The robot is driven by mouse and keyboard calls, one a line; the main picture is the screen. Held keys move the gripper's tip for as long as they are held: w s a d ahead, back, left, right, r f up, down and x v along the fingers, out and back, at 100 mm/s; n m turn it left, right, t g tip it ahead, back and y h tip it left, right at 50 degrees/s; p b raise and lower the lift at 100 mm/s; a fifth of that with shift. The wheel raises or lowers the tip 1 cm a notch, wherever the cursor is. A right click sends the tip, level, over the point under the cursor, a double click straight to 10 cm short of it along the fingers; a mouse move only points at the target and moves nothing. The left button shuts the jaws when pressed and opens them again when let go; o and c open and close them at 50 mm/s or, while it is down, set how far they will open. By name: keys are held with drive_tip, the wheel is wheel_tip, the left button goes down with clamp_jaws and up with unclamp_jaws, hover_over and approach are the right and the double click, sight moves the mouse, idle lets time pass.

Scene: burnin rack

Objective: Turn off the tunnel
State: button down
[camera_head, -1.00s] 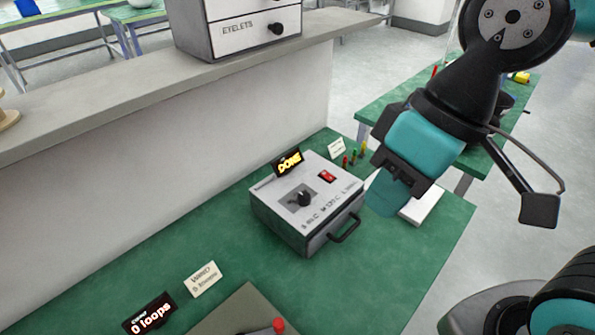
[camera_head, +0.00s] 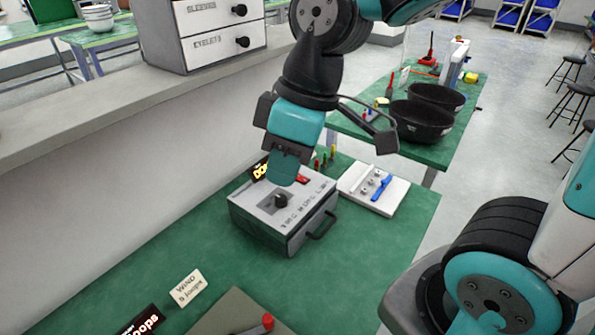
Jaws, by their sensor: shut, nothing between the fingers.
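The tunnel appears to be the grey-white box (camera_head: 284,215) on the green bench, with a dark knob (camera_head: 281,201) on top and a black handle (camera_head: 321,224) on its front. A small display (camera_head: 261,170) with yellow lettering, partly hidden by my gripper, stands at its back edge. A red switch (camera_head: 303,179) shows on the top just right of my fingertips. My gripper (camera_head: 284,170) is shut and empty, pointing down over the back part of the box. I cannot tell whether it touches the box.
A white tray (camera_head: 352,188) with a blue item lies right of the box. Small coloured pegs (camera_head: 325,158) stand behind it. A low wall with a drawer cabinet (camera_head: 208,40) on top runs along the left. Black bowls (camera_head: 421,122) sit on the farther bench.

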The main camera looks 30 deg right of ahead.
drive_tip(key=w+d+f+n+h+b, duration=0.1)
drive_tip(key=w+d+f+n, duration=0.25)
drive_tip(key=w, duration=0.35)
drive_tip(key=w+d+f+n+h, duration=0.1)
drive_tip(key=w+d+f+n, duration=0.2)
drive_tip(key=w, duration=0.5)
drive_tip(key=n+h, duration=0.1)
drive_tip(key=n, duration=0.5)
hover_over(298, 177)
drive_tip(key=s+d, duration=0.1)
wheel_tip(298, 177, down, 5)
drive_tip(key=shift+s+f+t+b, duration=0.2)
drive_tip(key=shift+t+b, duration=0.1)
drive_tip(key=shift+b, duration=0.15)
drive_tip(key=shift+f, duration=0.1)
drive_tip(key=f+p, duration=0.1)
drive_tip(key=f, duration=0.3)
drive_tip(key=w+f+p, duration=0.1)
drive_tip(key=f, duration=0.4)
drive_tip(key=f+p, duration=0.1)
drive_tip(key=f, duration=0.3)
drive_tip(key=shift+w+a+f, duration=0.3)
drive_tip(key=shift+a+f, duration=0.05)
drive_tip(key=shift+a, duration=0.1)
